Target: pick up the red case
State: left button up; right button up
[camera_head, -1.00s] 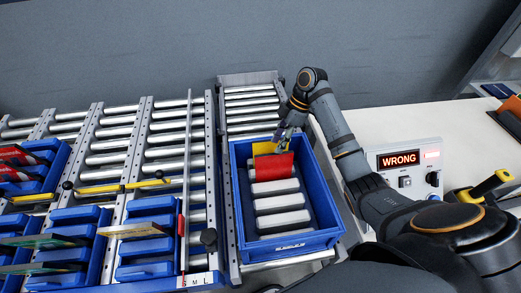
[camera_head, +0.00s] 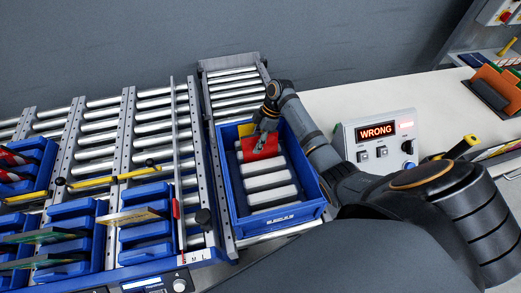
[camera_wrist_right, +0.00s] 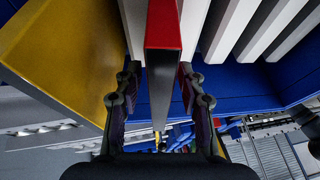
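The red case (camera_head: 259,148) is in the blue bin (camera_head: 284,217), near its far end, beside a yellow item (camera_head: 245,129). My right gripper (camera_head: 264,133) reaches down into the bin at the red case and covers part of it. In the right wrist view the red case (camera_wrist_right: 163,24) stands narrow edge toward the camera, between the two fingers of my right gripper (camera_wrist_right: 160,90). The fingers are apart, with a visible gap on the case's left side. My left gripper is out of view.
White dividers (camera_head: 270,182) fill the rest of the bin. Roller lanes with other blue bins (camera_head: 67,260) holding cases lie to the left. A control box (camera_head: 377,145) showing "WRONG" stands on the white table at the right. Orange holders (camera_head: 497,88) sit farther back.

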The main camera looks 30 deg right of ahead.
jog(key=shift+a+f, duration=0.1)
jog(key=shift+f, duration=0.2)
jog(key=shift+f, duration=0.25)
dwell(0.4)
grip_shut()
dwell(0.3)
